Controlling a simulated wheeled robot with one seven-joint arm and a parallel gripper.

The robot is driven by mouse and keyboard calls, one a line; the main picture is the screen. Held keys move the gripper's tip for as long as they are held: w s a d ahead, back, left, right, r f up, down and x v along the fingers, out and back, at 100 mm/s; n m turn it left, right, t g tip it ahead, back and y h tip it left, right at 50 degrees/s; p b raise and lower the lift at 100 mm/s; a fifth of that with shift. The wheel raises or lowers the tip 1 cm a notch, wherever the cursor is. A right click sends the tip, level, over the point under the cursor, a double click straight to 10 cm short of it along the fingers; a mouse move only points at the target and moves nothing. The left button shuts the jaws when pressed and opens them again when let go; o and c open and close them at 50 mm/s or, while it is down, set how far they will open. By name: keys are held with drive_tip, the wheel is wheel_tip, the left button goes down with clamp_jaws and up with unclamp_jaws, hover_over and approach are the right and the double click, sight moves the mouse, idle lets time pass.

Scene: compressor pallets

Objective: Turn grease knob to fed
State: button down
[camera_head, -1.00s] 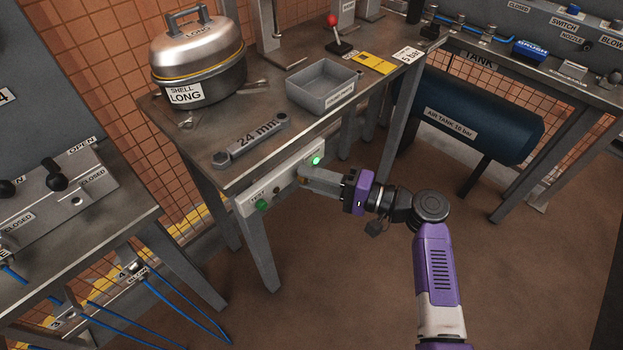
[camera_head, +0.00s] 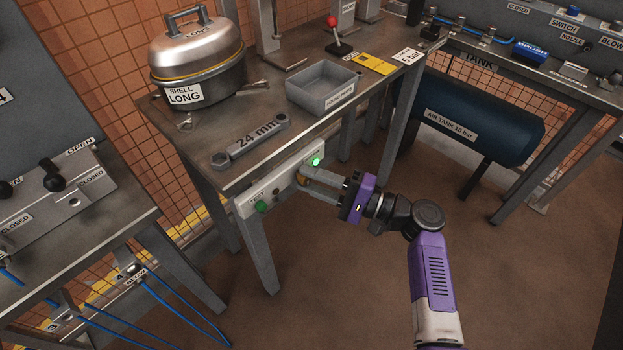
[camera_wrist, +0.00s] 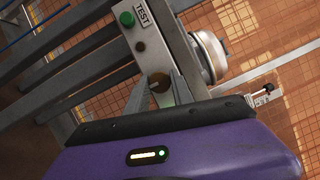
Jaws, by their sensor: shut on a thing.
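The control panel (camera_head: 248,207) is a pale strip on the front edge of the bench, with a green button (camera_head: 262,206) beside the TEST label and a lit green lamp (camera_head: 315,161). My gripper (camera_head: 303,181) is at the panel's right part, below the lamp. In the wrist view its two grey fingers (camera_wrist: 160,90) are closed on a brownish-yellow round knob (camera_wrist: 159,83), one finger on each side. The knob's label and pointer cannot be made out, so I cannot tell its setting. The green button also shows in the wrist view (camera_wrist: 127,19).
On the bench above stand a lidded SHELL LONG pot (camera_head: 197,70), a 24 mm wrench (camera_head: 250,142) and a grey tray (camera_head: 297,95). A dark air tank (camera_head: 465,120) lies to the right. The floor around my arm is clear.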

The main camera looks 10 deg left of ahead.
drive_tip(key=shift+f, duration=0.1)
drive_tip(key=c, duration=1.1)
unclamp_jaws()
drive_tip(key=v, duration=0.7)
drive_tip(key=shift+d, duration=0.35)
